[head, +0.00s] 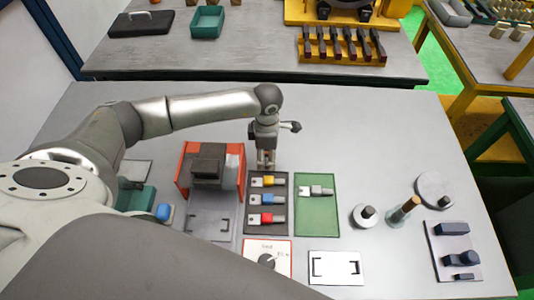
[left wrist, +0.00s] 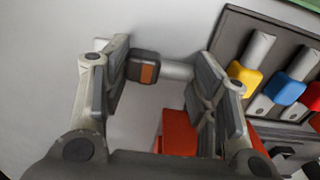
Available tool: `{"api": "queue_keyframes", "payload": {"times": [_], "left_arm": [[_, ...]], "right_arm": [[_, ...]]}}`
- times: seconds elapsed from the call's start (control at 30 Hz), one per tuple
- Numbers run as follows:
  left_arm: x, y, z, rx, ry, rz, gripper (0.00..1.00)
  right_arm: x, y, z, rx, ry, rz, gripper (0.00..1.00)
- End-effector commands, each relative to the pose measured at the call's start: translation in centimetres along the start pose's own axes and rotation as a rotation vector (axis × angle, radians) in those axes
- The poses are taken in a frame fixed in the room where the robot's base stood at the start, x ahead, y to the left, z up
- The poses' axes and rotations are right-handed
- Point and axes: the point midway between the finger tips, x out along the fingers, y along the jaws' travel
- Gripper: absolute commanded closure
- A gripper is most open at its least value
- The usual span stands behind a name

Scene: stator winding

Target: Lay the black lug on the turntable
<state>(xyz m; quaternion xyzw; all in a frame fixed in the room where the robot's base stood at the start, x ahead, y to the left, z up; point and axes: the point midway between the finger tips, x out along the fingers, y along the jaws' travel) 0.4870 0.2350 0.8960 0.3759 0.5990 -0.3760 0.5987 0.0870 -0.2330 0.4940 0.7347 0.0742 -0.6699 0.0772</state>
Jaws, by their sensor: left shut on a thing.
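My left gripper (head: 266,158) hangs over the table at the far end of the dark lug tray (head: 281,222). In the left wrist view its pads (left wrist: 163,78) are shut on the black lug (left wrist: 143,67), which has a black block with an orange patch and a silver barrel. The lug spans the gap between the pads; in the head view it is too small to make out. My right gripper is out of view.
Yellow, blue and red lugs lie in the dark tray. A green tray (head: 317,225) with a grey lug is to its right. A red-sided fixture (head: 183,172) stands left of the gripper. A brown-topped post (head: 404,210) stands between the discs. The table's back right is clear.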

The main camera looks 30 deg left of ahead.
Motion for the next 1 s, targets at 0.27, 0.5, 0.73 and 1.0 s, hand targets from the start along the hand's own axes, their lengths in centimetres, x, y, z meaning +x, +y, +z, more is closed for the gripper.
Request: {"api": "queue_keyframes", "payload": {"times": [0.27, 0.5, 0.73, 1.0], "left_arm": [[-1.8, 0.2, 0.1, 0.0, -0.004, 0.005, 0.74], [-6.2, -2.8, -0.2, 0.005, -0.004, 0.005, 0.74], [-9.7, -7.4, -0.6, 0.007, -0.002, 0.003, 0.74], [-11.9, -11.9, -1.0, 0.004, -0.001, 0.003, 0.74]], "right_arm": [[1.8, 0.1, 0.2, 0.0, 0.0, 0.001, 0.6], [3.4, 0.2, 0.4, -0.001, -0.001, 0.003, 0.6], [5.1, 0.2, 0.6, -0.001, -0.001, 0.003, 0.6], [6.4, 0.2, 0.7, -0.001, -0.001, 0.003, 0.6]]}}
